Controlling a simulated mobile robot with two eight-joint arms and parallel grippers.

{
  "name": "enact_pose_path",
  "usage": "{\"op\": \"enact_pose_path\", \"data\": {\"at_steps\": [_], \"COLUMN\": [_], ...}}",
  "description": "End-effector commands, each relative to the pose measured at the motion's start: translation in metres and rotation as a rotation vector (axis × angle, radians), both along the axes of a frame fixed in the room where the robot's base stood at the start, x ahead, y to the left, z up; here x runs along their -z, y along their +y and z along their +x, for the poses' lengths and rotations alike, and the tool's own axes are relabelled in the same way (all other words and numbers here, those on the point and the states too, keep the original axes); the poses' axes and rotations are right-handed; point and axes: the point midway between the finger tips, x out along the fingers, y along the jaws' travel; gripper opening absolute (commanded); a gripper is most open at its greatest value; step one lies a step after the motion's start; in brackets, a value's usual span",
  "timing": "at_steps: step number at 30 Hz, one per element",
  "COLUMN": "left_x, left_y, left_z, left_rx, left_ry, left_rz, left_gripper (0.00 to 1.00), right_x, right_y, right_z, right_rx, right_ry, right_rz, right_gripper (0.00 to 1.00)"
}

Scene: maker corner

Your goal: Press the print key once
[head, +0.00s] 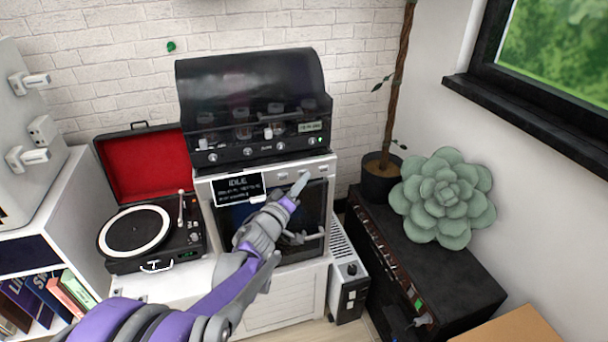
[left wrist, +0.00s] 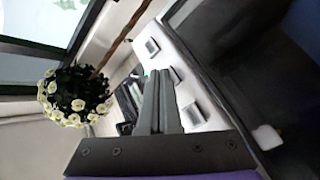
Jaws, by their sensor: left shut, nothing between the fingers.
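A white machine (head: 262,262) with a dark front window stands by the brick wall. Its dark display (head: 238,188) reads "IDLE". My left gripper (head: 300,182) is shut and empty, with its fingertips at the upper right of the machine's front panel. In the left wrist view the shut fingers (left wrist: 158,76) point at a white panel strip with several square grey keys (left wrist: 192,114). The fingers partly cover the strip. I cannot tell which key is the print key, or whether the fingertips touch one. My right gripper is not in view.
A black hooded appliance (head: 250,95) sits on top of the machine. A record player (head: 150,235) with a red-lined lid is to the left. A black cabinet (head: 450,275) with a succulent (head: 443,197) is to the right. A slim white unit (head: 347,285) stands beside the machine.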

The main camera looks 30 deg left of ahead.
Motion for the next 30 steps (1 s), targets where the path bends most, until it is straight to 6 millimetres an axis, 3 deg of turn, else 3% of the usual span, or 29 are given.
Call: {"op": "enact_pose_path", "data": {"at_steps": [25, 30], "left_x": [0.000, -0.001], "left_y": [-0.008, -0.017], "left_z": [-0.007, -0.014], "left_rx": [0.000, 0.002], "left_ry": [0.000, -0.001], "left_rz": [0.000, -0.001], "left_gripper": [0.00, 0.00], "right_x": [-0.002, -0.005], "right_y": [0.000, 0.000], "right_z": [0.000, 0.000], "right_rx": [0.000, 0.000], "right_ry": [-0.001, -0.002], "right_rz": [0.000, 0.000], "right_gripper": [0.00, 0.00]}}
